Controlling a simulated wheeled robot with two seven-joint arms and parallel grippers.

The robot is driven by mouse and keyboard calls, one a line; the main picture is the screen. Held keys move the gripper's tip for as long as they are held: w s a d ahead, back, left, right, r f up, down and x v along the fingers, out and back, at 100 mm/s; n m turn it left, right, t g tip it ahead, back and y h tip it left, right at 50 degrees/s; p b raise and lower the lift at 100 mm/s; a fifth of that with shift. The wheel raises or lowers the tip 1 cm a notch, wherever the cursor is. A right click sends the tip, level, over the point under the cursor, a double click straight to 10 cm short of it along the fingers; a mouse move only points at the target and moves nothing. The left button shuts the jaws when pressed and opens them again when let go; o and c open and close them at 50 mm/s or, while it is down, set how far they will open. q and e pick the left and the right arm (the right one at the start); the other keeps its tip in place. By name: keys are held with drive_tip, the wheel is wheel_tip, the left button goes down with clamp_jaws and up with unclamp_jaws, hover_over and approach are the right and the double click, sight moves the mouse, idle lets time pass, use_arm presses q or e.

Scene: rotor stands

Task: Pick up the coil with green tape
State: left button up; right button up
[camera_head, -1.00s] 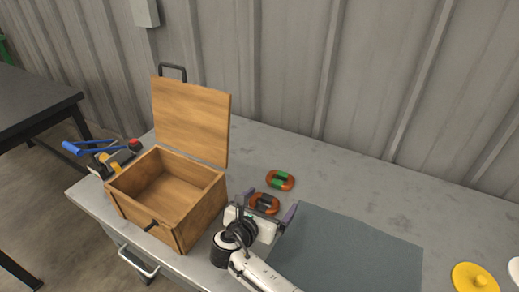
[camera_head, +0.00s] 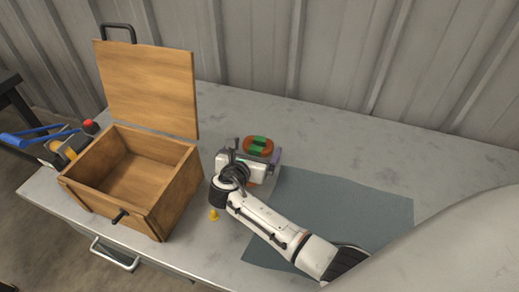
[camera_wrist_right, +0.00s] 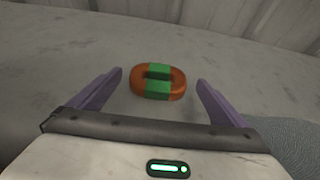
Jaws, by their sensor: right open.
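The coil with green tape (camera_head: 258,146) is an orange-brown oval ring wrapped with green bands, lying flat on the grey table. My right gripper (camera_head: 250,154) is open and empty, close to the coil on its near side. In the right wrist view the coil (camera_wrist_right: 158,81) shows between the two purple fingers, with a gap on both sides. I cannot tell whether the fingertips are level with it. A second coil is mostly hidden beneath my right gripper. My left gripper is not in view.
An open wooden box (camera_head: 130,185) with its lid raised stands left of the gripper. A blue-grey mat (camera_head: 345,215) lies to the right. A small yellow piece (camera_head: 213,214) is beside the box. Blue-handled pliers (camera_head: 30,135) lie at far left. The table behind the coil is clear.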

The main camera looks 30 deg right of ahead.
drive_tip(key=shift+x, duration=0.85)
drive_tip(key=shift+a+r, duration=0.1)
drive_tip(key=shift+c, duration=0.2)
drive_tip(key=c, duration=1.4)
